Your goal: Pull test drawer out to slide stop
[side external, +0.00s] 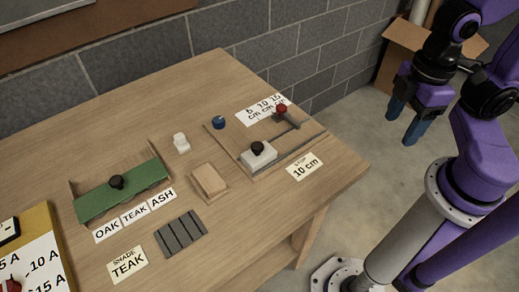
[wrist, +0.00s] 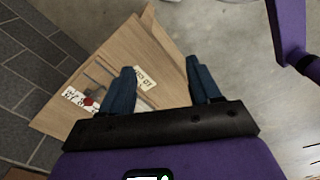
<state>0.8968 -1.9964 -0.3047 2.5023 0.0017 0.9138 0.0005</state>
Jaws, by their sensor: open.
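A wooden board (side external: 229,140) at the table's right end carries a pale block with a black knob (side external: 258,148) and a red knob (side external: 282,109) at a dark slot. Which part is the test drawer is not clear. A card reading "STOP 10 cm" (side external: 304,166) lies beside the board, and a card with several cm values (side external: 263,110) lies behind it.
A green-fronted piece with a black knob (side external: 118,190) stands at the left on the wooden table (side external: 150,112). A block wall backs the table; a cardboard box (side external: 398,50) stands behind my arm.

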